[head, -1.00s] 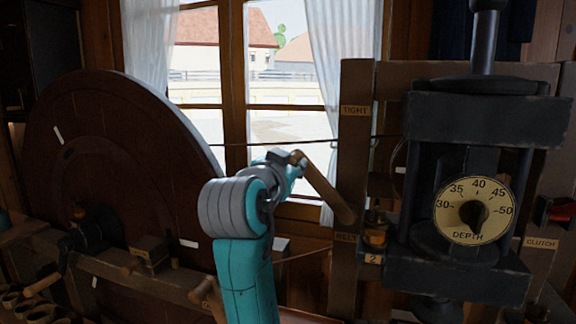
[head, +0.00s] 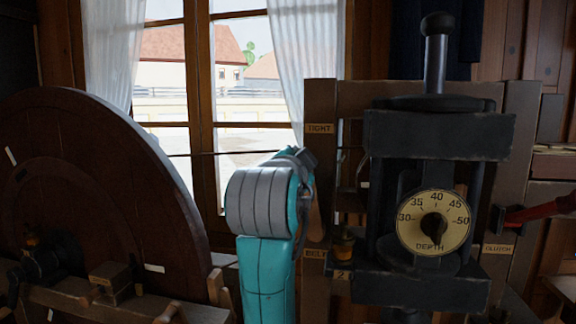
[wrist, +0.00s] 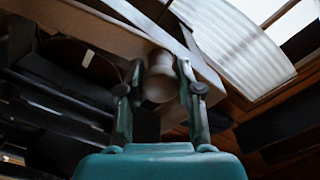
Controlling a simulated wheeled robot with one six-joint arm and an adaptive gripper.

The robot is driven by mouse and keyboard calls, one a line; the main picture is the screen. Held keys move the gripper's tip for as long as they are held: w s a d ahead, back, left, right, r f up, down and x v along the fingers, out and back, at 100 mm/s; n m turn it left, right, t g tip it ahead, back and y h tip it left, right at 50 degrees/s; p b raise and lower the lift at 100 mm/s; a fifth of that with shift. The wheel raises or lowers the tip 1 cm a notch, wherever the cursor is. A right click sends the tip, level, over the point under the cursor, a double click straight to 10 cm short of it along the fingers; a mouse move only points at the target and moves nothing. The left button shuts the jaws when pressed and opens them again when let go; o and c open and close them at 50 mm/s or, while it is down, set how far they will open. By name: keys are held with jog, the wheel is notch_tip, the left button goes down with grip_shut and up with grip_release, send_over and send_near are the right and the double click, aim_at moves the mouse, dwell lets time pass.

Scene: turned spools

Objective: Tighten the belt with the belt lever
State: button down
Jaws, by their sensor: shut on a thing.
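The belt lever's wooden handle (wrist: 158,78) sits between the fingers of my gripper (wrist: 158,88) in the wrist view; the gripper is shut on its rounded end. In the head view a short brown piece of the belt lever (head: 315,218) shows beside the post, just above the BELT label (head: 315,254). The TIGHT label (head: 319,128) is higher on the same post. My teal and grey arm hides the gripper fingers and most of the lever there. The lever looks near upright. The thin belt (head: 235,152) runs across the window.
A large dark wheel (head: 90,170) stands on the left. On the right is a black press with a DEPTH dial (head: 435,222). A red-handled clutch lever (head: 540,208) is at the far right. A small wooden block (head: 112,280) lies on the bench.

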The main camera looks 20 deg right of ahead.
jog(key=shift+s+d, duration=0.1)
jog(key=shift+d, duration=0.1)
jog(key=c, duration=0.7)
grip_release()
jog(key=shift+d, duration=0.1)
jog(key=shift+c, duration=0.2)
jog(key=shift+s+a, duration=0.2)
jog(key=shift+a, duration=0.05)
jog(key=v, duration=1.1)
jog(key=shift+s, duration=0.25)
jog(key=shift+a, duration=0.1)
